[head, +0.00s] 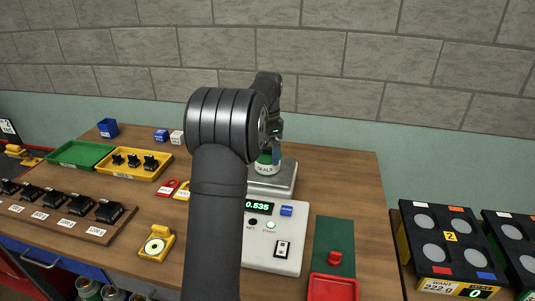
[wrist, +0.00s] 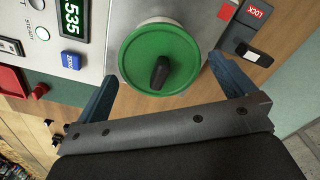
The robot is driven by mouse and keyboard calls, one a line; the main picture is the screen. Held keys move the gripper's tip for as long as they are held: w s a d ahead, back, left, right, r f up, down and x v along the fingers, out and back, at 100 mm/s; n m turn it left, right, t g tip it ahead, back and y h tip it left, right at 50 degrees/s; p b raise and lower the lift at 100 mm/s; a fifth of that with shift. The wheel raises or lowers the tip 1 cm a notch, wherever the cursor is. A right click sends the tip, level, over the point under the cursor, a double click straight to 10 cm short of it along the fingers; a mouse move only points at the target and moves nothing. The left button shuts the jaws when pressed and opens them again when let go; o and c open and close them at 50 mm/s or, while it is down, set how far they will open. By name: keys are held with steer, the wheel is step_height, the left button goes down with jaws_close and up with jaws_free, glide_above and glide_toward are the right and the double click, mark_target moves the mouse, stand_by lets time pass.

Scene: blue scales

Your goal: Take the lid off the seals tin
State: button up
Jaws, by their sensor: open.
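The seals tin (head: 265,169) stands upright on the scale's pan (head: 284,183), its white label partly visible behind my arm in the head view. Its round green lid (wrist: 137,62) with a black knob (wrist: 160,72) is on top, seen from above in the wrist view. My gripper (wrist: 164,70) is open over the lid, one blue finger on each side of it. The knob is between the fingers, and nothing is held. I cannot tell how high the fingertips are above the lid. In the head view my arm hides most of the gripper.
The scale (head: 278,252) shows 0.535 on its display. Green (head: 62,153) and yellow (head: 116,170) trays and a rack of black weights (head: 75,204) are at left. A red tray (head: 334,288) is at front right. Red and yellow tags lie left of the scale.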

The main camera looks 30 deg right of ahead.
steer(key=c, duration=0.8)
